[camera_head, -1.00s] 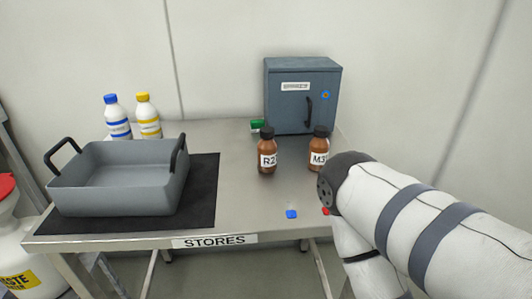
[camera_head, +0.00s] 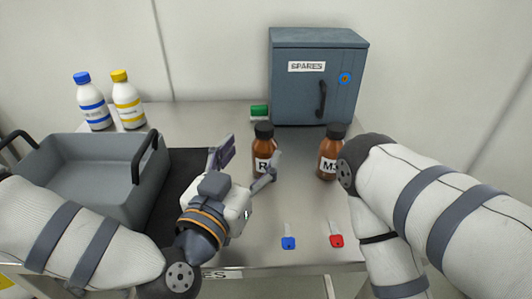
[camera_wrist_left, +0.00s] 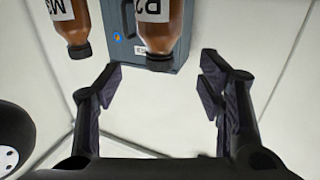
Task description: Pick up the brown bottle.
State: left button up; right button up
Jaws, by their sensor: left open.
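Two brown bottles with black caps stand upright on the table. The one whose label starts with R (camera_head: 264,143) is left of the one marked M (camera_head: 332,155). My left gripper (camera_head: 246,161) is open and empty, just in front of the R bottle, and one finger overlaps that bottle's lower part in the head view. In the left wrist view, which is upside down, the R2 bottle (camera_wrist_left: 162,28) lies ahead between the spread fingers (camera_wrist_left: 160,78). The M bottle (camera_wrist_left: 70,28) is off to the side there. My right arm comes in from the right; its gripper is out of view.
A grey handled bin (camera_head: 90,165) on a black mat (camera_head: 180,172) is at left. White bottles with blue (camera_head: 92,103) and yellow (camera_head: 127,100) caps stand behind it. A SPARES cabinet (camera_head: 300,95) is at back. Blue (camera_head: 288,243) and red (camera_head: 336,241) tags lie in front.

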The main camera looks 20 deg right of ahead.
aim_at(262, 140)
pick_arm(q)
jog(key=x, duration=0.7)
jog(key=shift+f+b, duration=0.1)
jog(key=shift+b, duration=0.2)
grip_shut()
